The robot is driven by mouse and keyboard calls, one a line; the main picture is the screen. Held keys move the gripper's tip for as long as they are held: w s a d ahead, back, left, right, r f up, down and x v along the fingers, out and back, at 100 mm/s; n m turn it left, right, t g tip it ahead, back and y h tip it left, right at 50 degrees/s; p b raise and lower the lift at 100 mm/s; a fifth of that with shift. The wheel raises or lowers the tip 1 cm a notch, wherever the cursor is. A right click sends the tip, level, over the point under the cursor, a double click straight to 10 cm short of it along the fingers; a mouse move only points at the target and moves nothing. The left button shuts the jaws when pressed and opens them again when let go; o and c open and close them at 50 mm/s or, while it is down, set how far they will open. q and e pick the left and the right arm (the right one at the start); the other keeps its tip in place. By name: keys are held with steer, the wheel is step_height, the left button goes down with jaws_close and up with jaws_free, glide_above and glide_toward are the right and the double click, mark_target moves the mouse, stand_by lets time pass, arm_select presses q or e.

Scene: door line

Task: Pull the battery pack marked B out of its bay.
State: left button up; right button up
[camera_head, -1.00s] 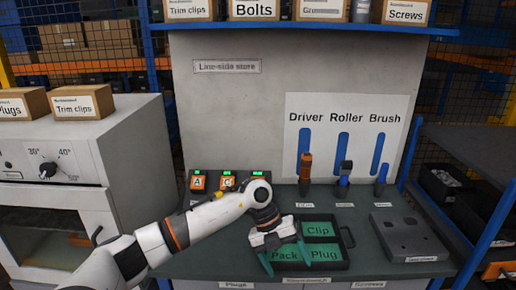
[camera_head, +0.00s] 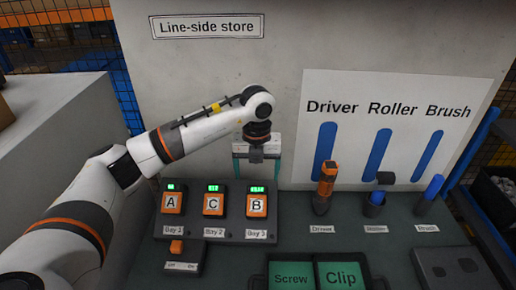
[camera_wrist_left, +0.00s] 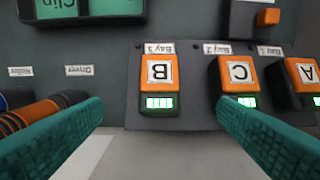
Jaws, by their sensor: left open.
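The battery pack marked B (camera_head: 257,205) is orange with a dark end. It sits in the bay labelled Bay 3, at the right end of the charger (camera_head: 233,235), with a lit green display. In the left wrist view pack B (camera_wrist_left: 158,75) lies between my finger lines, upside down. My left gripper (camera_head: 257,173) is open and empty, with teal fingers, above and behind pack B. In the left wrist view one finger of my left gripper (camera_wrist_left: 160,125) overlaps the lower edge of pack C. My right gripper is not in view.
Packs A (camera_head: 171,203) and C (camera_head: 213,204) sit left of B in the same charger. An orange switch (camera_head: 177,247) is in front. The driver (camera_head: 325,185), roller (camera_head: 377,197) and brush (camera_head: 431,194) stand to the right. A tray with green Screw and Clip sections (camera_head: 320,283) is in front.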

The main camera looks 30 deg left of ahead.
mark_target(257, 196)
arm_select(q)
steer(key=shift+w+a+f, duration=0.1)
steer(key=shift+w, duration=0.15)
steer(key=shift+f, duration=0.15)
steer(key=f+p, duration=0.1)
steer(key=s+f, duration=0.1)
steer(key=f, duration=0.1)
steer(key=shift+f+p, duration=0.15)
steer(key=shift+p, duration=0.25)
steer(key=f, duration=0.2)
steer(key=f+p, duration=0.1)
steer(key=f, duration=0.1)
steer(key=f+p, duration=0.1)
steer(key=f, duration=0.2)
steer(key=shift+w, duration=0.3)
steer(key=shift+f, duration=0.5)
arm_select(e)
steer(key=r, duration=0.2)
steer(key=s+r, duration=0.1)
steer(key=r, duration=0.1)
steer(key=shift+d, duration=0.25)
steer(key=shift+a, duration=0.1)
